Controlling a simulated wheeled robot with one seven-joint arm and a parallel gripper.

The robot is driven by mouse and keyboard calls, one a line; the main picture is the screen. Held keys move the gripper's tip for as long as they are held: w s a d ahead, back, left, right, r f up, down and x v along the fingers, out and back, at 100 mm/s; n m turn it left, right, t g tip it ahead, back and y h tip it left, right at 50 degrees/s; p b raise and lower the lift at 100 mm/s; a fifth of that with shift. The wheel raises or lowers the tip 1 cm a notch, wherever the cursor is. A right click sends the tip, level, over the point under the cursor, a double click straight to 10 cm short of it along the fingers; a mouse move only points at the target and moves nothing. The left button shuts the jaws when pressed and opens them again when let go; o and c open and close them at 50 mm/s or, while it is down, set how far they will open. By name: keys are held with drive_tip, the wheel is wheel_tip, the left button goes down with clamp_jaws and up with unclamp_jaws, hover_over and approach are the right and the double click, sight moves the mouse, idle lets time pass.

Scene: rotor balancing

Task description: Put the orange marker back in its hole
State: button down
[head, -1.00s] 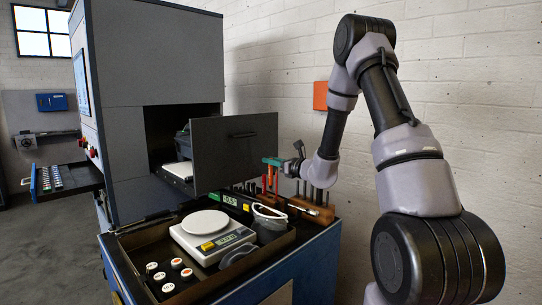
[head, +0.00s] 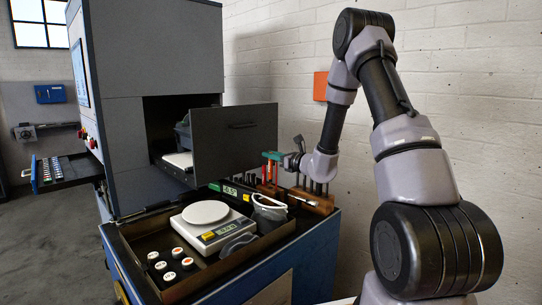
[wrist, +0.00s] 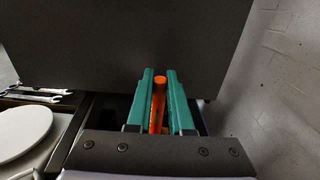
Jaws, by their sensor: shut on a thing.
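My gripper (head: 272,156) has teal fingers and is shut on the orange marker (wrist: 158,105), which stands between the fingertips in the wrist view. In the head view the marker (head: 269,172) shows as a thin orange-red upright shape just below the fingers. A wooden block (head: 268,189) is beneath it, behind the cup. The hole itself is hidden, and I cannot tell whether the marker's lower end touches the block.
An open grey drawer front (head: 235,145) stands close beside my gripper. A wooden rack (head: 318,205) with several dark tools is to the right. A scale (head: 213,235), a grey cup (head: 270,215) and several white-topped weights (head: 170,276) are in front. The white brick wall is behind.

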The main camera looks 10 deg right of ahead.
drive_tip(key=shift+f, duration=0.1)
drive_tip(key=shift+f, duration=2)
drive_tip(key=shift+f, duration=0.2)
drive_tip(key=c, duration=0.7)
unclamp_jaws()
drive_tip(key=shift+c, duration=0.2)
drive_tip(key=v, duration=1.1)
drive_tip(key=shift+w, duration=0.1)
